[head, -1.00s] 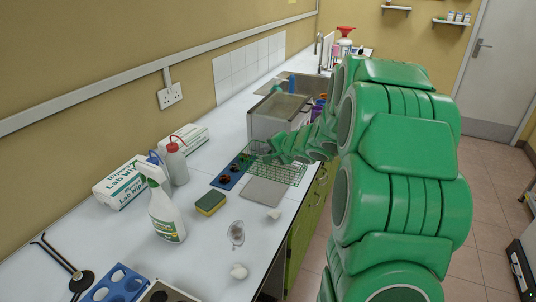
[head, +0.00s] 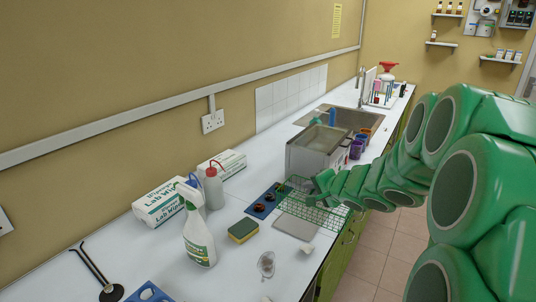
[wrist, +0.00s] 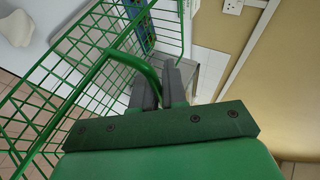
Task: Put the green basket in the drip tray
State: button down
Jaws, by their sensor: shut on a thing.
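The green wire basket (head: 326,214) is at the counter's front edge in the head view, in front of the metal tank. Whether it rests on the counter or hangs just above it I cannot tell. My gripper (head: 316,188) is at its back left side. In the wrist view my gripper (wrist: 158,80) is shut on the basket's green handle, and the wire basket (wrist: 70,90) spreads to the left. A flat grey plate (head: 294,228), possibly the drip tray, lies on the counter just in front of the basket, partly overlapped by it in the picture.
A metal tank (head: 304,160) stands behind the basket, with a sink (head: 350,118) beyond. A blue rack (head: 262,205) lies to the left. A sponge (head: 243,231), spray bottle (head: 198,235), red-capped bottle (head: 214,188) and wipe boxes (head: 158,203) stand nearer. A glass dish (head: 266,264) lies in front.

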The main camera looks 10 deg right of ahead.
aim_at(285, 189)
jog(key=shift+w+a, duration=0.1)
jog(key=w+a, duration=0.1)
jog(key=w+a+m, duration=0.1)
jog(key=shift+w+h, duration=0.35)
jog(key=shift+h, duration=0.05)
jog(key=shift+w+a+f+m+h, duration=0.2)
jog(key=shift+w+a+m+h, duration=0.25)
jog(key=shift+w, duration=0.2)
jog(key=shift+w+a+f+m+t+h, duration=0.15)
jog(key=shift+w+a+f+m+h, duration=0.1)
jog(key=shift+a+f, duration=0.2)
jog(key=shift+w+a+f+m+t+h, duration=0.2)
jog(key=shift+w+a+f, duration=0.1)
jog(key=shift+a, duration=0.1)
jog(key=shift+a+f+m+h, duration=0.4)
jog(key=shift+a+f, duration=0.15)
jog(key=shift+f, duration=0.15)
